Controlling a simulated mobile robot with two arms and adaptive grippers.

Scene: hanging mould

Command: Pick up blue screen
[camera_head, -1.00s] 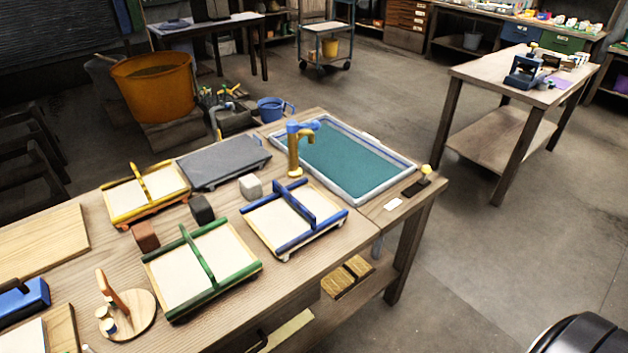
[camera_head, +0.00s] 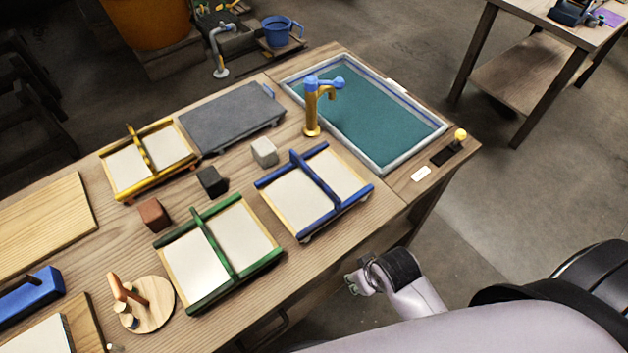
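The blue screen (camera_head: 338,181) is a pale panel in a wooden frame with blue side rails and a raised blue bar across its middle. It lies on the wooden table in front of the teal basin. My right gripper (camera_head: 352,284) shows in part at the table's front edge, below and to the right of the blue screen and apart from it. Its fingers are small and partly hidden, so I cannot tell whether it is open. My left gripper is out of view.
A green screen (camera_head: 249,231) lies just left of the blue one, and a yellow screen (camera_head: 121,170) lies farther back. The teal basin (camera_head: 362,126) fills the table's right end.

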